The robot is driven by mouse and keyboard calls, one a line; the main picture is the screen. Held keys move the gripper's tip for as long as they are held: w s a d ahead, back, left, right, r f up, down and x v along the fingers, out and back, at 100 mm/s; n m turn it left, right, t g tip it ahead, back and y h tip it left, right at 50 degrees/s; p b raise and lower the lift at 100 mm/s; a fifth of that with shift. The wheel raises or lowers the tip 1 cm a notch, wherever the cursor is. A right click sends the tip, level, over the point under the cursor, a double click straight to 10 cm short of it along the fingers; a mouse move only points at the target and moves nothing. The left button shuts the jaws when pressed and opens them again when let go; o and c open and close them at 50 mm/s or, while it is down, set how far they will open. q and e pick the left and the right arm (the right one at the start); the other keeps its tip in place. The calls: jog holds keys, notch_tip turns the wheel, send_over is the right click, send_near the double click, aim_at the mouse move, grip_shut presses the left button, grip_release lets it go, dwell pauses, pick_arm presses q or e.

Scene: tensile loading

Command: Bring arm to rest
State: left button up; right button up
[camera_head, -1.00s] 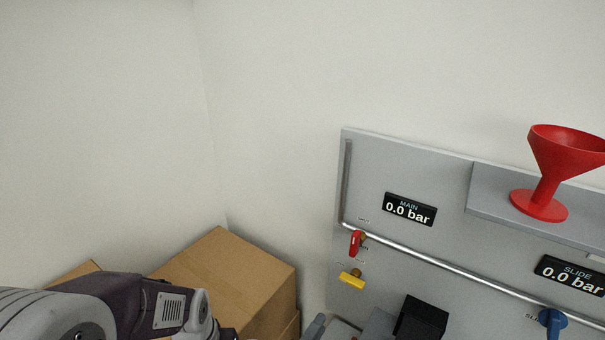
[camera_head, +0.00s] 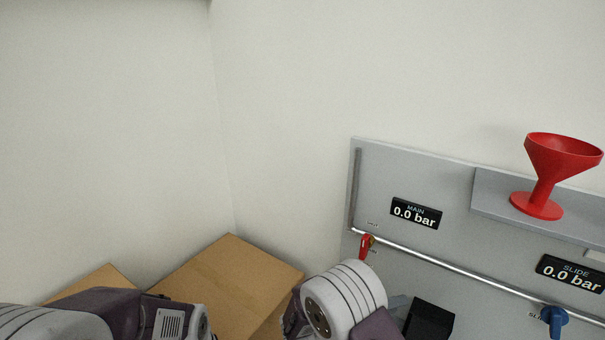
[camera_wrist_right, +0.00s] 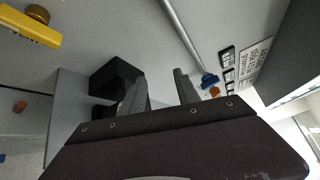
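My right arm shows in the head view at the bottom middle as a white, ringed joint in front of the panel's lower left part. Its gripper is mostly hidden there. In the right wrist view my right gripper (camera_wrist_right: 162,78) has its two dark fingers apart with nothing between them. A black box (camera_wrist_right: 115,75) is beyond the fingers, to their left. My left arm crosses the lower left corner of the head view, and its gripper is out of frame.
The grey panel (camera_head: 375,190) carries a red valve (camera_head: 366,246), a blue valve (camera_head: 553,318) and a pipe. A red funnel (camera_head: 547,175) stands on its ledge. A yellow handle (camera_wrist_right: 28,27) shows in the wrist view. Cardboard boxes (camera_head: 235,280) stand left of the panel.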

jog(key=s+d+m+g+y, duration=0.1)
jog(key=s+d+m+g, duration=0.1)
jog(key=s+d+m, duration=0.1)
jog(key=s+d+r+m+g+y, duration=0.1)
jog(key=s+d+m+g, duration=0.1)
jog(key=s+m, duration=0.1)
jog(key=s+d+m+g+y, duration=0.1)
jog(key=s+d+m+g, duration=0.1)
jog(key=s+d+m, duration=0.1)
jog(key=shift+d+r+m+g+y, duration=0.3)
jog(key=shift+d+r, duration=0.05)
jog(key=s+a+f+m+y, duration=0.3)
jog(key=s+a+m+y, duration=0.2)
jog(key=s+m+y, duration=0.65)
jog(key=w+a+f+m+t, duration=0.2)
jog(key=w+a+m, duration=0.4)
jog(key=m, duration=0.9)
jog(key=shift+a+f+t+p, duration=0.3)
jog(key=shift+a+f+p, duration=0.05)
jog(key=shift+a, duration=0.2)
jog(key=shift+y, duration=0.25)
